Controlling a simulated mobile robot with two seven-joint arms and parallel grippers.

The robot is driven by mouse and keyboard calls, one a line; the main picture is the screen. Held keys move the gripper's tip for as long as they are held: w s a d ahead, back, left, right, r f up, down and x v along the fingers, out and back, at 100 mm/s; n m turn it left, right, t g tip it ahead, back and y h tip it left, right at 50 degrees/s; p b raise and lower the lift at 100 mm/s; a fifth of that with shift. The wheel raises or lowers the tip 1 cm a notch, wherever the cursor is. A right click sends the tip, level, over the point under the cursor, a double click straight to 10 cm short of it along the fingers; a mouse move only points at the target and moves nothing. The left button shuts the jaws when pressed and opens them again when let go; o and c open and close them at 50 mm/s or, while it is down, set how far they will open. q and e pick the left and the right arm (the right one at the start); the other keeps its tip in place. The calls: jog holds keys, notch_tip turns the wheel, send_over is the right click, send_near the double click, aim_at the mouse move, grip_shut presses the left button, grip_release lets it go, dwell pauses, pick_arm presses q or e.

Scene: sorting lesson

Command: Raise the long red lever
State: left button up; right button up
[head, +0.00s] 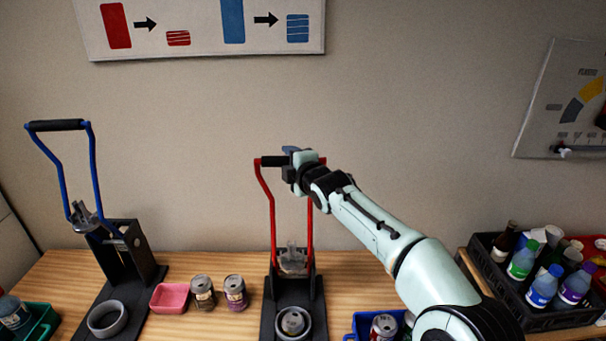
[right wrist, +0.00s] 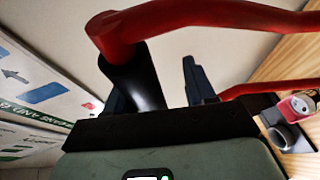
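The long red lever (head: 270,215) stands upright on the black can press in the middle of the bench, with its black crossbar grip (head: 272,161) at the top. My right gripper (head: 290,160) is at the right part of that grip. In the right wrist view, the black grip (right wrist: 145,85) lies between the two fingers (right wrist: 155,90), closer to the left one, with a gap to the right one. The fingers look open around it. My left gripper is not in view.
A press with a blue lever (head: 60,175), also upright, stands at the left. A pink tray (head: 170,298) and two cans (head: 203,292) (head: 236,292) lie between the presses. A blue bin (head: 365,325) with a can and a black bottle crate (head: 545,318) are at the right.

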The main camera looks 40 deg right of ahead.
pick_arm(q)
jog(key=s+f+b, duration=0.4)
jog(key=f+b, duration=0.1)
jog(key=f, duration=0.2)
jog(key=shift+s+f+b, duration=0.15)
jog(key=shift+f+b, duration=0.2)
jog(key=shift+b, duration=0.05)
pick_arm(e)
jog(key=v, duration=1.2)
jog(key=shift+s, duration=0.4)
